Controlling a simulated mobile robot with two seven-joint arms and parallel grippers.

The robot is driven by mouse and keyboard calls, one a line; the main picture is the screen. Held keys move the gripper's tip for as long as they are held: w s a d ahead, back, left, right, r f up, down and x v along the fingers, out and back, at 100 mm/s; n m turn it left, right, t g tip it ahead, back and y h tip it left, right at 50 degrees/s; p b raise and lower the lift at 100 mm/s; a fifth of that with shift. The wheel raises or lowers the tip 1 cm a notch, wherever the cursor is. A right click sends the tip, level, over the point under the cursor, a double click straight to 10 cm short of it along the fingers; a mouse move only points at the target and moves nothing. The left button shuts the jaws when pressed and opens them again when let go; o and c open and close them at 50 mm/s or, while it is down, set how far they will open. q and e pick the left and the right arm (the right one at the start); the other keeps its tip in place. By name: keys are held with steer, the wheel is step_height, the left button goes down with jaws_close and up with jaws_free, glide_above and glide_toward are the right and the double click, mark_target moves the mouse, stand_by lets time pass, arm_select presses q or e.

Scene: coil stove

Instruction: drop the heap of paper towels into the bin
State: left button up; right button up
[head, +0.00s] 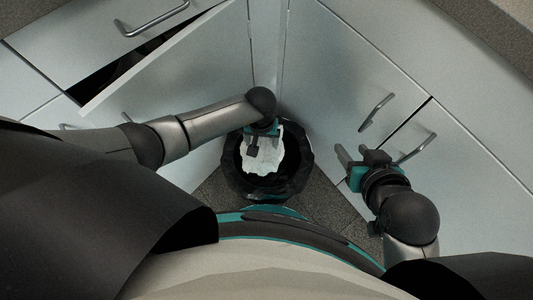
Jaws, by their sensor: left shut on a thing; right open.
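The heap of paper towels (264,161) is white and crumpled. My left gripper (260,148) is shut on it and reaches down over the bin from the left. The bin (308,168) is round and black, with a dark liner around its rim, and stands on the floor in the corner. The heap shows inside the outline of the bin's mouth; I cannot tell how deep it hangs. My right gripper (350,165) is open and empty, to the right of the bin in front of a cabinet door.
Pale cabinets with metal handles (376,112) close in the corner on both sides. At the upper left a drawer or door (165,65) stands partly open with a dark gap. Free grey floor (335,212) shows to the right of the bin.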

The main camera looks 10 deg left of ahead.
arm_select(q)
steer(key=shift+f, duration=0.1)
arm_select(e)
steer(key=shift+w+a, duration=0.1)
steer(key=shift+a, duration=0.05)
arm_select(q)
steer(key=o, duration=1.1)
steer(key=shift+r+p, duration=0.45)
steer(key=shift+r, duration=0.35)
step_height(320, 180, up, 4)
steer(key=shift+p, duration=1.25)
arm_select(e)
steer(key=s+d+g+h, duration=0.2)
steer(key=s+d+g, duration=0.2)
steer(key=d, duration=0.1)
arm_select(q)
step_height(320, 180, up, 10)
steer(key=p, duration=0.4)
steer(key=shift+f+p, duration=0.15)
steer(key=shift+p, duration=0.25)
arm_select(e)
step_height(320, 180, down, 11)
steer(key=s+g, duration=0.1)
steer(key=s, duration=0.1)
steer(key=shift+s+f+g, duration=0.2)
steer(key=shift+s+g, duration=0.1)
steer(key=shift+s, duration=0.05)
